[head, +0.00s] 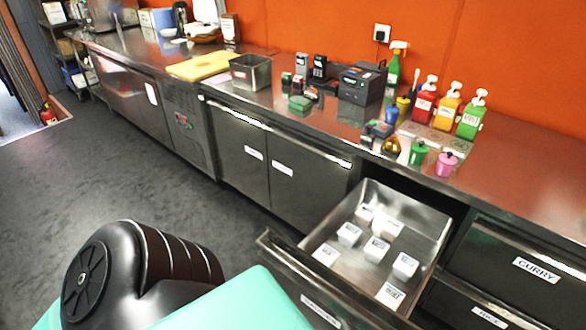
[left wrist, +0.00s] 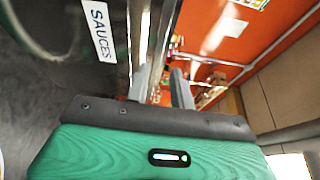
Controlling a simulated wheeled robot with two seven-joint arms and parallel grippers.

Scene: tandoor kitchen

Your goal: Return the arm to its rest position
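My right gripper is in neither view.
A steel drawer (head: 338,190) stands pulled out below the counter (head: 520,178), holding several white labelled tubs. Sauce bottles (head: 447,110), small shakers and a black printer (head: 362,84) stand on the counter. The dark floor (head: 120,170) on the left is clear.

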